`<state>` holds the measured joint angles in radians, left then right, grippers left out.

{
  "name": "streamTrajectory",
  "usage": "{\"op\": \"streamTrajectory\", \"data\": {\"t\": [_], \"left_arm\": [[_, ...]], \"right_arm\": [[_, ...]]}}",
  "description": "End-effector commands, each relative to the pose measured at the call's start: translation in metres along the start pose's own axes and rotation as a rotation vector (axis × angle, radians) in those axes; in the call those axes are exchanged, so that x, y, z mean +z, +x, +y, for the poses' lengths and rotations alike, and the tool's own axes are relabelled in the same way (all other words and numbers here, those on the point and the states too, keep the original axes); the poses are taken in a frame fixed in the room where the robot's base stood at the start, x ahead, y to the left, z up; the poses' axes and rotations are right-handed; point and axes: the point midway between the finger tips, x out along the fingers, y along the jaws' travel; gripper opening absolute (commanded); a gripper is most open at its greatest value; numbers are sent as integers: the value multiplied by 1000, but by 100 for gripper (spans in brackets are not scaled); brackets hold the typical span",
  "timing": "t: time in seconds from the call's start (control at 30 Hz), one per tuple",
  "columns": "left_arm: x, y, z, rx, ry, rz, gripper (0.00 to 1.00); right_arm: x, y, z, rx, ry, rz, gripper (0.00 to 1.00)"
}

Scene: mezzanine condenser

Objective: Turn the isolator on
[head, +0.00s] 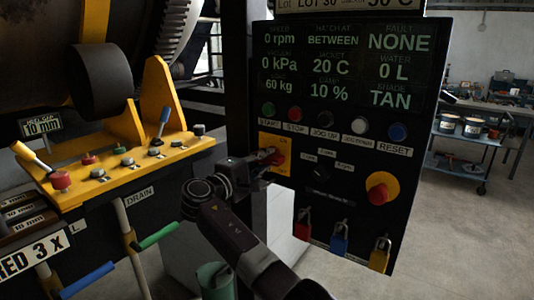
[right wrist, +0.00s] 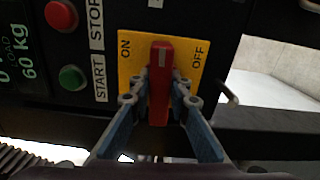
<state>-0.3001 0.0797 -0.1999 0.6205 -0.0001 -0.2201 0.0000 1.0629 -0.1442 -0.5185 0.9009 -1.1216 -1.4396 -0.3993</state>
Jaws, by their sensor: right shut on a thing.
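The isolator is a yellow plate (head: 284,144) with a red handle (head: 272,157) on the left of the black control panel. In the right wrist view, the yellow plate (right wrist: 187,48) has ON printed at upper left and OFF at upper right. The red handle (right wrist: 160,60) stands upright in that view, its white mark pointing between the two words. My right gripper (right wrist: 160,90) is shut on the handle, a blue-grey finger on each side. In the head view, my right gripper (head: 260,163) reaches it from the left and partly hides it. My left gripper is not in view.
Buttons and a dark display (head: 340,65) are above the isolator. A red emergency knob (head: 378,191) and hanging padlocks (head: 339,238) are to its right and below. A yellow lever console (head: 110,165) stands at left. A blue trolley (head: 455,160) stands on open floor at right.

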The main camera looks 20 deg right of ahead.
Motion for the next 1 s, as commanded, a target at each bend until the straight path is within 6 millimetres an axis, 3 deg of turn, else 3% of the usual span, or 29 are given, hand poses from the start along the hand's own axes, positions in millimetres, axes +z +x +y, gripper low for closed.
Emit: {"op": "streamTrajectory", "data": {"t": [0.5, 1.0], "left_arm": [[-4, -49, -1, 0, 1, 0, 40], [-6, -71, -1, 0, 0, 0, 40]], "right_arm": [[0, 0, 3, -3, -474, 0, 0], [0, 0, 1, -2, -713, 0, 0]]}}
